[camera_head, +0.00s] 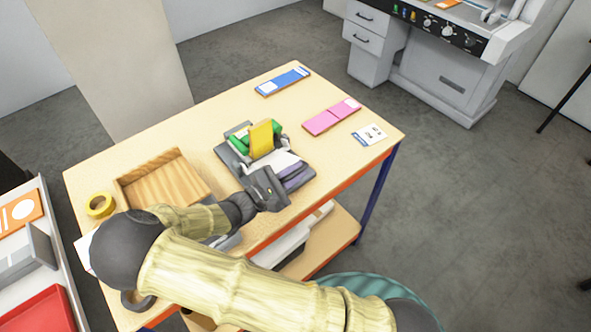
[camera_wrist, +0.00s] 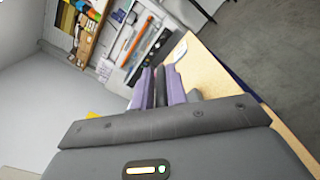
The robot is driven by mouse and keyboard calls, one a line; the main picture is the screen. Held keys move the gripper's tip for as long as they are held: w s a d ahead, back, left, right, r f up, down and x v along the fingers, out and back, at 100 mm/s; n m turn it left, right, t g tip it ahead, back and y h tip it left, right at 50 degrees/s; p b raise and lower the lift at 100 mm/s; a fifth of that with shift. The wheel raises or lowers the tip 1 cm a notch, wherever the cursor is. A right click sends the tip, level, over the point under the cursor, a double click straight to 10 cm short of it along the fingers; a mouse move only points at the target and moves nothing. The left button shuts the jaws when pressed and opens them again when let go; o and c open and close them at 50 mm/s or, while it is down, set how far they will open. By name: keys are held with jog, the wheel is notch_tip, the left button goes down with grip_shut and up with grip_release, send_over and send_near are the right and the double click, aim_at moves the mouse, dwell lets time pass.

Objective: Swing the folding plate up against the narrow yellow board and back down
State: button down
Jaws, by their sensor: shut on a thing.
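The narrow yellow board (camera_head: 261,138) stands upright on a dark grey base on the table, with green parts beside it. A sliver of yellow, likely this board, shows at the left in the wrist view (camera_wrist: 93,115). The pale folding plate (camera_head: 279,159) lies low, in front of the board and apart from its face. My gripper (camera_head: 293,175) reaches over the near side of the base, purple fingers low at the plate's near edge. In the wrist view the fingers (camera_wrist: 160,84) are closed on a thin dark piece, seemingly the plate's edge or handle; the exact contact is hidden.
A wooden tray (camera_head: 168,182) and a yellow tape roll (camera_head: 100,205) are to the left on the table. A blue pack (camera_head: 283,81), pink packs (camera_head: 331,116) and a white card (camera_head: 369,134) lie behind and right. Bare tabletop surrounds the base's far side.

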jog(key=c, duration=1.5)
grip_release()
jog(key=shift+a, duration=0.1)
jog(key=p+v, duration=0.1)
jog(key=v, duration=1.1)
